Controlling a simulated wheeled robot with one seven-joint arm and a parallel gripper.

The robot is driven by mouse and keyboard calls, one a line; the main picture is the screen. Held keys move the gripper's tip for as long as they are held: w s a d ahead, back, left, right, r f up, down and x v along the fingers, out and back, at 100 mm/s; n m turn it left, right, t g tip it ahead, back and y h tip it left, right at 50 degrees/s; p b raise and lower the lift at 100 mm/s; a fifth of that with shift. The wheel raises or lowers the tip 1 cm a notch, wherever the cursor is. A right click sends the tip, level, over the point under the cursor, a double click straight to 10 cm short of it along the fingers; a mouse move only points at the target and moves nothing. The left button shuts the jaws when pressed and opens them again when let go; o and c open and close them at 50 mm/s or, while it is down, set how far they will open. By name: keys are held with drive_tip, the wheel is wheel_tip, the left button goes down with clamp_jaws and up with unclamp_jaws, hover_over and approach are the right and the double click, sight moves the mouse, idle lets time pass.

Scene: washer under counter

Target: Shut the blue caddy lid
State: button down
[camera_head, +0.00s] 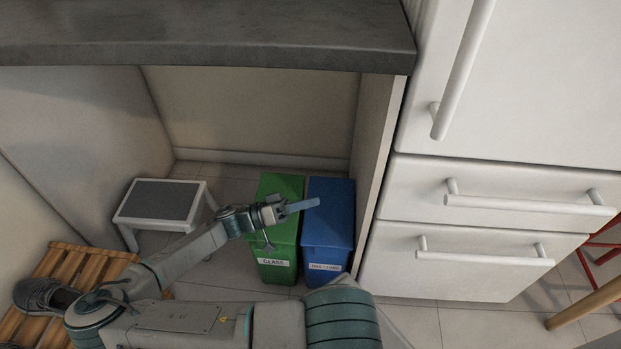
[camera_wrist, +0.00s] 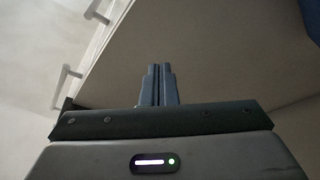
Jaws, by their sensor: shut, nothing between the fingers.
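The blue caddy (camera_head: 328,262) stands on the floor under the counter, close to the right side panel, with a white label on its front. Its blue lid (camera_head: 335,225) shows as a plain top surface with no opening visible; I cannot tell whether it is fully down. My gripper (camera_head: 318,202) reaches in from the left, across the green caddy, with its fingertips in front of the upper part of the blue caddy in the picture. In the wrist view the fingers (camera_wrist: 157,72) are together and hold nothing. I cannot tell whether they touch the lid.
A green caddy (camera_head: 275,245) labelled GLASS stands directly left of the blue one. A step stool (camera_head: 158,199) is further left, near a wooden slatted rack (camera_head: 85,265) with a shoe (camera_head: 40,294). The counter (camera_head: 210,35) overhangs above. White drawers (camera_head: 480,270) with bar handles stand at right.

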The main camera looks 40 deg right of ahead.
drive_tip(key=shift+s+a+f+b, duration=0.15)
drive_tip(key=shift+s+a+f, duration=0.2)
drive_tip(key=shift+f, duration=0.45)
drive_tip(key=shift+s+a+f+b, duration=0.15)
drive_tip(key=shift+s+a+f, duration=0.15)
drive_tip(key=shift+f, duration=0.55)
drive_tip(key=shift+s+a+f+b, duration=0.15)
drive_tip(key=shift+s+a+f, duration=0.15)
drive_tip(key=shift+f, duration=0.5)
wheel_tip(320, 180, up, 4)
drive_tip(key=r+p, duration=0.1)
drive_tip(key=p, duration=0.3)
drive_tip(key=w+a+f+p, duration=0.1)
drive_tip(key=w+a+f, duration=0.3)
drive_tip(key=w+a, duration=0.2)
drive_tip(key=shift+a+f, duration=0.15)
drive_tip(key=shift+a, duration=0.3)
drive_tip(key=shift+d, duration=0.1)
